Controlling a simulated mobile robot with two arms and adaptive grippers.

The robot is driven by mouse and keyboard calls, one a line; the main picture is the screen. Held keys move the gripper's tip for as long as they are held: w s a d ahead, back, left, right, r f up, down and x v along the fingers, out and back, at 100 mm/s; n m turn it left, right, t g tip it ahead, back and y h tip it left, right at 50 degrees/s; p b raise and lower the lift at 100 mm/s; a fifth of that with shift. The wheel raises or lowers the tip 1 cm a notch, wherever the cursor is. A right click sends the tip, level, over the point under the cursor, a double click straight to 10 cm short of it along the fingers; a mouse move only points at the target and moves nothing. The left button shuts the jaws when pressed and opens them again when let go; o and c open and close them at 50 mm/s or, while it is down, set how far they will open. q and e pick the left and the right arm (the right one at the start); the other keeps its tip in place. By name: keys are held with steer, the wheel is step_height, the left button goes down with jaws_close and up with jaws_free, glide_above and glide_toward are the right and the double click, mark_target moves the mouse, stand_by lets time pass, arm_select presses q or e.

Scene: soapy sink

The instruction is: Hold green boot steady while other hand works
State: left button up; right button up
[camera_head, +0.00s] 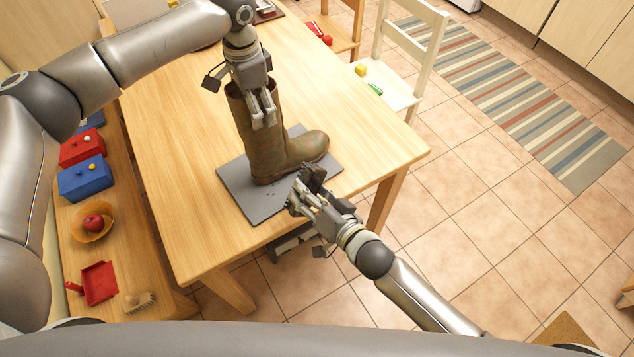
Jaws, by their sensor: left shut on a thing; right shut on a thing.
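The green boot (254,150) stands upright on a grey mat (245,197) on the wooden table, its toe pointing right. My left gripper (264,122) comes down from above and is shut on the boot's shaft near the top. My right gripper (299,193) is at the mat's front right, low and just in front of the boot's foot. It is shut on a dark object (314,175) that looks like a brush, close to the boot; whether they touch I cannot tell. Some small dark specks lie on the mat.
A bench (128,240) at the left holds a red box (82,147), a blue box (85,178), a bowl (93,224) with a red apple, a red dustpan (99,283) and a brush (139,302). A white chair (393,92) stands beyond the table's right edge. The table's left part is clear.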

steer(key=shift+w+a, duration=1.95)
steer(key=shift+w, duration=0.3)
steer(key=shift+w+a, duration=0.9)
steer(key=shift+w, duration=0.2)
steer(key=shift+s+r, duration=0.1)
steer(key=shift+r, duration=1.45)
steer(key=shift+w+a+r, duration=0.1)
steer(key=shift+w+r, duration=0.05)
steer(key=shift+r, duration=1.4)
steer(key=shift+w+a+r, duration=0.1)
steer(key=shift+r, duration=1.45)
steer(key=shift+s+d+f, duration=0.1)
steer(key=shift+f, duration=2.15)
steer(key=shift+w+f, duration=0.2)
steer(key=shift+f, duration=2.25)
steer(key=shift+c, duration=0.3)
steer(key=shift+r, duration=4.6)
